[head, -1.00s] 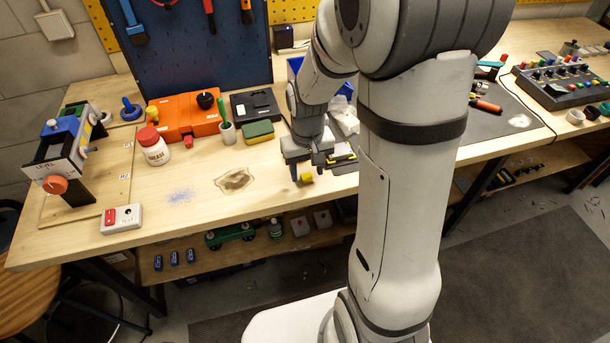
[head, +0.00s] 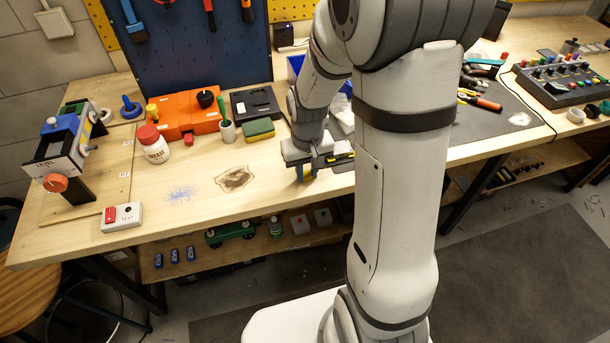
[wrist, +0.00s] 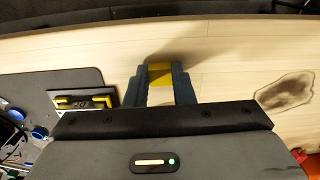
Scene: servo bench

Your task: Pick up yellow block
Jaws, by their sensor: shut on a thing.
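The yellow block (wrist: 160,74) shows in the wrist view between the two blue-grey fingers of my gripper (wrist: 160,82). Both fingers press against its sides. In the head view my gripper (head: 306,173) points down close to the front edge of the wooden bench (head: 225,205), and its fingers mostly hide the block. I cannot tell whether the block still rests on the bench top.
A dark mat with a yellow-and-black tool (wrist: 85,102) lies left of the gripper in the wrist view. A brown stain (head: 235,179) marks the bench to the left. A green-and-yellow sponge (head: 258,130) and white jar (head: 154,147) stand farther back. Bare wood lies between.

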